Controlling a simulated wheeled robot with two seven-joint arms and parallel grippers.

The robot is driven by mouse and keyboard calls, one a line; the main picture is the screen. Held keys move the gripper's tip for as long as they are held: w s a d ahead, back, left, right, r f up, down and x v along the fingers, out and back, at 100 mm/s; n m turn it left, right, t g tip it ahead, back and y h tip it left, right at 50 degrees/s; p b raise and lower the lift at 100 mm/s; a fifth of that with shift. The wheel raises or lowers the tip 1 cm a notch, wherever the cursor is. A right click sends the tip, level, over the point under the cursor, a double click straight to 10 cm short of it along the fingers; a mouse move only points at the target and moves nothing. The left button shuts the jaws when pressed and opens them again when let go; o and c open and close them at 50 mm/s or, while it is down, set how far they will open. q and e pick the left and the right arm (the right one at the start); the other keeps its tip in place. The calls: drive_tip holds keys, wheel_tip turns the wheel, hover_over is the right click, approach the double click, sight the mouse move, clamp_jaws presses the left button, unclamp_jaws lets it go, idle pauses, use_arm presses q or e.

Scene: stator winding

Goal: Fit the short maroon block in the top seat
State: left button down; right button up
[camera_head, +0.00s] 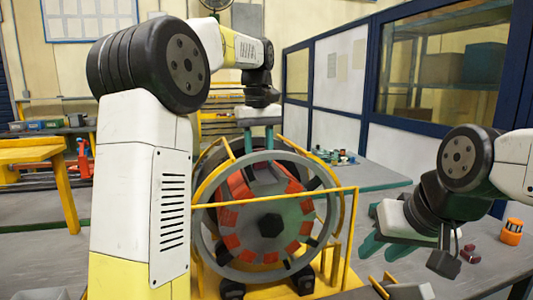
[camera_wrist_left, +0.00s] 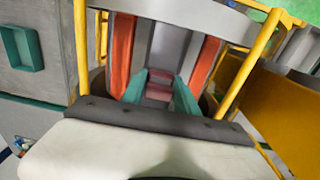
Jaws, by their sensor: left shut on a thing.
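The stator (camera_head: 219,254) is a large grey ring with orange-red blocks around its inside and a dark hub in the middle. My left gripper (camera_head: 259,138) reaches down at the top of the ring, its teal fingers pointing downward. In the left wrist view, the fingers (camera_wrist_left: 160,92) are shut on the short maroon block (camera_wrist_left: 160,86). The block lies between two long orange-red strips, over a grey channel (camera_wrist_left: 168,45) at the top seat. I cannot tell whether it touches the seat. My right gripper (camera_head: 386,245) is off to the right, with its teal fingers apart and empty.
A yellow rail frame (camera_head: 300,193) stands in front of the stator. Maroon pieces (camera_head: 470,254) and an orange spool (camera_head: 511,232) sit on the right table. A teal tray (camera_wrist_left: 22,47) shows in the left wrist view. Small parts (camera_head: 335,156) lie on the table behind.

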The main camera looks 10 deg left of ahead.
sight(259, 149)
use_arm(q)
drive_tip(key=shift+f, duration=0.1)
idle(0.5)
drive_tip(key=c, duration=0.9)
unclamp_jaws()
drive_tip(key=shift+o, duration=0.2)
drive_tip(key=shift+f, duration=0.1)
wheel_tip(259, 149, up, 8)
drive_tip(key=shift+r, duration=0.1)
